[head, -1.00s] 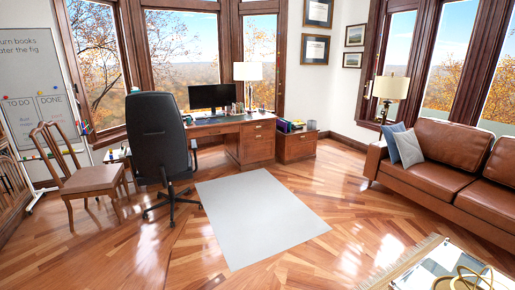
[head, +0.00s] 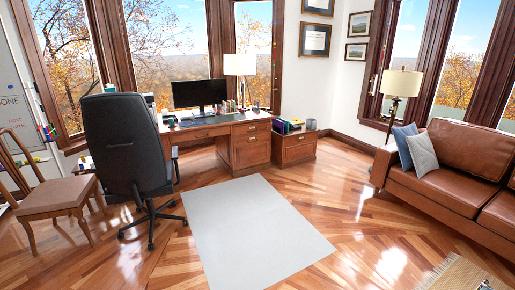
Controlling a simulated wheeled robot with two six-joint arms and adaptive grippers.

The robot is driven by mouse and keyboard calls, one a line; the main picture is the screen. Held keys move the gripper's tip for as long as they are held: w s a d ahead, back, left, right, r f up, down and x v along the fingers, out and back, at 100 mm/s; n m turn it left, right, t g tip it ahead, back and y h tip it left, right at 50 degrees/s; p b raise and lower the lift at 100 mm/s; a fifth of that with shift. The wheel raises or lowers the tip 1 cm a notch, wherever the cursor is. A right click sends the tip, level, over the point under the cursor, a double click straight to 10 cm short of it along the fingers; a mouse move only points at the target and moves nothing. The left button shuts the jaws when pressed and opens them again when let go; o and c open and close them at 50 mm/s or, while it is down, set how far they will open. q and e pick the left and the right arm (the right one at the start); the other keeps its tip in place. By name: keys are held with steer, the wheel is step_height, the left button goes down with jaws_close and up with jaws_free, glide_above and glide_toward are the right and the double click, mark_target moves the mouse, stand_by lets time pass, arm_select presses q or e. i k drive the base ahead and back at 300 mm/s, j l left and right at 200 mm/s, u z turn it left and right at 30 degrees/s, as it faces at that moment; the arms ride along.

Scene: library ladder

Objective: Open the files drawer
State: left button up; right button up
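A wooden desk (head: 226,133) stands under the windows, with a front panel of drawers at its right end (head: 251,146). A low wooden cabinet (head: 295,147) with a drawer front stands to the right of the desk. Both look shut. I cannot read any label that marks the files drawer. Neither of my grippers is in the head view.
A black office chair (head: 122,145) stands before the desk's left part, and a wooden chair (head: 58,196) is at the left. A pale mat (head: 252,228) lies on open floor. A leather sofa (head: 455,170) and a rug (head: 462,273) are at the right.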

mark_target(250, 150)
steer(key=i+z, duration=0.2)
steer(key=i, duration=2.85)
steer(key=i+u, duration=0.1)
steer(key=i, duration=0.35)
steer(key=i+l+u, duration=0.1)
steer(key=i, duration=0.35)
steer(key=i+l+u, duration=0.15)
steer(key=i, duration=0.3)
steer(key=i+l+u, duration=0.1)
steer(key=i, duration=0.3)
steer(key=i+l+u, duration=0.1)
steer(key=i+l, duration=0.15)
steer(key=i, duration=0.2)
steer(key=i+l+u, duration=0.85)
steer(key=i+l, duration=0.05)
steer(key=i, duration=0.1)
